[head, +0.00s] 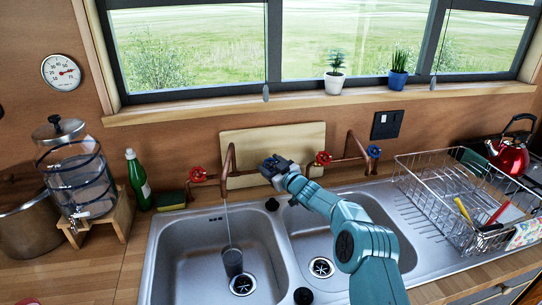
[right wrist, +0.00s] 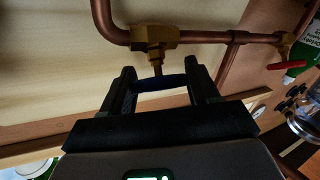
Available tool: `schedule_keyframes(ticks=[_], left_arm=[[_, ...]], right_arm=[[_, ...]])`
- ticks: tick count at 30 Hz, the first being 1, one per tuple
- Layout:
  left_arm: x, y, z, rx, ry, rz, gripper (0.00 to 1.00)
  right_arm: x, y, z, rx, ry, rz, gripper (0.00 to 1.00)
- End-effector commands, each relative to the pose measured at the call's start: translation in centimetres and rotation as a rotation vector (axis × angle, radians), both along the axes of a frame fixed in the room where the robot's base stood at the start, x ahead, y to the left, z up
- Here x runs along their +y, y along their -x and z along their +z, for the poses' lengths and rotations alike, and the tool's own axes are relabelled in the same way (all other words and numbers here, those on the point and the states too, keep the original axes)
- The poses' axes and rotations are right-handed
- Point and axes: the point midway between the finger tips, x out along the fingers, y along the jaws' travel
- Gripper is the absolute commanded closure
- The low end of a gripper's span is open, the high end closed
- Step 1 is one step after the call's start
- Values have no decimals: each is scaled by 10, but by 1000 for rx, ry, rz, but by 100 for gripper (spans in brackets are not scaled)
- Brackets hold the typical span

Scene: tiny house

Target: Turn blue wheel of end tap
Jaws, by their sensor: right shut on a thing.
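The left tap has a copper pipe (head: 229,165) with a red wheel (head: 197,174) on its left. A thin stream of water runs from it into the left sink basin. My right gripper (head: 272,166) is at the right end of this tap and hides its wheel in the head view. In the right wrist view my right gripper (right wrist: 165,88) is shut around a dark blue wheel (right wrist: 160,82), seen edge-on below a brass valve (right wrist: 155,37). The right tap has a red wheel (head: 323,158) and a blue wheel (head: 374,151). My left gripper is not in view.
A dark cup (head: 232,262) stands under the stream in the left basin. A wooden board (head: 300,137) leans on the wall behind the taps. A wire dish rack (head: 435,198) stands at the right, and a green bottle (head: 138,180) and sponge (head: 171,201) at the left.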

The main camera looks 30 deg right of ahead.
Motion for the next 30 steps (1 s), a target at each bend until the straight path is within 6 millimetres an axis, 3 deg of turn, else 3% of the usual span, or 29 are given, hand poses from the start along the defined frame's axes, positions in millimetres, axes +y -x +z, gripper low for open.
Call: schedule_keyframes(ticks=[10,11,13,23,30], left_arm=[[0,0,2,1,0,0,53],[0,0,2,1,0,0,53],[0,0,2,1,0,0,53],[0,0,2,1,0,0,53],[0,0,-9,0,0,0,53]], right_arm=[[0,0,4,-7,6,8,70],[0,0,4,-7,6,8,37],[0,0,3,-7,6,8,16],[0,1,1,-2,4,8,16],[-4,21,0,-2,4,8,16]])
